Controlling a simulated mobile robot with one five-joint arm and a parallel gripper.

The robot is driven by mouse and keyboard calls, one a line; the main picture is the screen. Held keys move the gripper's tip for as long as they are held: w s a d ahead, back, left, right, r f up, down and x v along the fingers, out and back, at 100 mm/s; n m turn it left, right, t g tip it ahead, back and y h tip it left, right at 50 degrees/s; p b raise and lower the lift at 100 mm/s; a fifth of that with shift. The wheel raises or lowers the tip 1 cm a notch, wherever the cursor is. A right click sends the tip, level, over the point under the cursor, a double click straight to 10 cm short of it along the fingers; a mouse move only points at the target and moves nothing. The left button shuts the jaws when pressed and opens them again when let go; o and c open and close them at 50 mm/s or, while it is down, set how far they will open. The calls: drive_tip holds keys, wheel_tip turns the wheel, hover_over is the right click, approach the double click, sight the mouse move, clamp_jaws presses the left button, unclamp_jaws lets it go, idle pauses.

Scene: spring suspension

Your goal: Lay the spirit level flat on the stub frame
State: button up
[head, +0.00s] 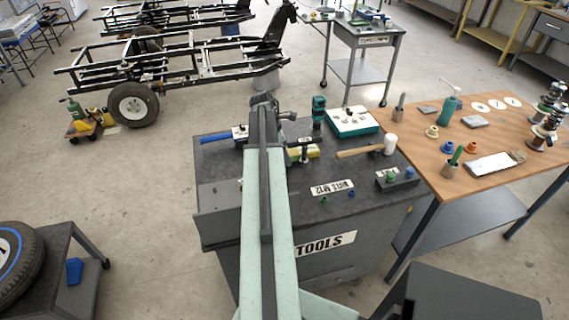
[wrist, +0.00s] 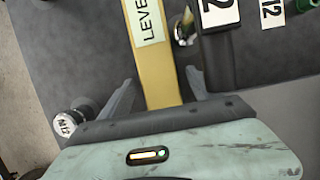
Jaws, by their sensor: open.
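The spirit level (wrist: 145,45), a yellow bar with a white LEVEL label, lies on the dark tool cart top. In the head view part of the yellow level (head: 312,153) shows just right of my arm, which hides the rest. My gripper (wrist: 158,90) is open, with one finger on each side of the level's near end; I cannot tell whether they touch it. The head view hides the fingers behind my arm. A black vehicle frame (head: 190,78) with a wheel stands at the back left; I cannot tell which part is the stub frame.
A mallet (head: 365,151), a teal tray (head: 352,121) and a blue-handled tool (head: 216,138) share the cart. A wooden workbench (head: 430,170) stands at the right. Floor is clear between cart and frame.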

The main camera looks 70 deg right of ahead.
drive_tip(key=shift+r, duration=0.15)
drive_tip(key=shift+c, duration=0.3)
clamp_jaws()
drive_tip(key=shift+r, duration=0.1)
drive_tip(key=shift+r+p, duration=0.45)
drive_tip(key=shift+p, duration=0.2)
drive_tip(key=shift+w+a+r, duration=0.1)
drive_tip(key=shift+w+r, duration=0.05)
drive_tip(key=shift+w+a, duration=0.9)
drive_tip(key=shift+w, duration=0.15)
drive_tip(key=shift+w+a+r+p, duration=0.3)
drive_tip(key=shift+w+r+p, duration=0.1)
drive_tip(key=shift+r+p, duration=0.3)
wheel_tip(320, 180, up, 12)
drive_tip(key=p, duration=1.2)
